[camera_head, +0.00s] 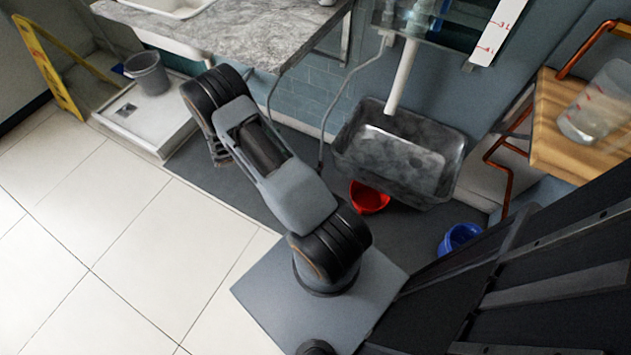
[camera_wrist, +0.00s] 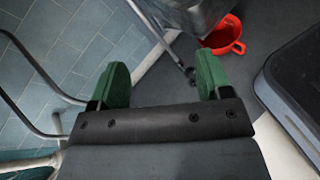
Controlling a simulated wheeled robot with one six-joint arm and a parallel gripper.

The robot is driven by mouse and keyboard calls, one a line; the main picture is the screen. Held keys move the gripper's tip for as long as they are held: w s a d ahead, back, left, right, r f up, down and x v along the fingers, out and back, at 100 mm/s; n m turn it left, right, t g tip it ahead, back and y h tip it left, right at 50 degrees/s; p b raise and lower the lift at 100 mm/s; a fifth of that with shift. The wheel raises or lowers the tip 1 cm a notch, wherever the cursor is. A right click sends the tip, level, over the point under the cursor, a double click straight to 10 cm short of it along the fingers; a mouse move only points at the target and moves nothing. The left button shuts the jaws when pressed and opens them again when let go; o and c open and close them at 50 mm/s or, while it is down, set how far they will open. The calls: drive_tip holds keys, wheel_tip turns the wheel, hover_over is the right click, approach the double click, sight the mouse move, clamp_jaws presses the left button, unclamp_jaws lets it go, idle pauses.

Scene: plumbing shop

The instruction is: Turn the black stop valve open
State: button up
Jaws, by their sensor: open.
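I cannot make out the black stop valve for certain in either view. In the wrist view a thin grey pipe (camera_wrist: 158,32) runs down to a small dark fitting (camera_wrist: 189,73) near the floor, too small to identify. My gripper (camera_wrist: 162,82) has two green fingertips spread wide apart, with nothing between them. The dark fitting shows just left of the right fingertip, and I cannot tell the distance. In the head view my arm reaches toward the marble-topped counter (camera_head: 245,35) and hides most of my gripper.
A dark utility sink (camera_head: 440,180) hangs on the wall, with a red bucket (camera_head: 368,198) and a blue bucket (camera_head: 460,238) below. A shower tray (camera_head: 140,137) with a grey bucket (camera_head: 148,73) and a yellow sign (camera_head: 47,65) stand left. A wooden shelf (camera_head: 560,105) is right. Tiles at left are clear.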

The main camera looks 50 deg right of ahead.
wheel_tip(320, 180, down, 20)
drive_tip(key=s+d+n+t+h+b, duration=0.1)
drive_tip(key=d+n+t+h+b, duration=0.1)
drive_tip(key=n+t+h+b, duration=0.25)
drive_tip(key=n+t+b, duration=0.3)
drive_tip(key=n+b, duration=0.2)
drive_tip(key=n, duration=0.1)
approach(316, 172)
drive_tip(key=d, duration=0.3)
drive_tip(key=w+d+f+b, duration=0.1)
drive_tip(key=d, duration=0.3)
drive_tip(key=w+d+b, duration=0.1)
drive_tip(key=d, duration=0.2)
drive_tip(key=shift+w+d+f, duration=0.2)
drive_tip(key=shift+d+f, duration=0.1)
drive_tip(key=c, duration=0.9)
drive_tip(key=shift+n, duration=0.25)
drive_tip(key=shift+c, duration=0.2)
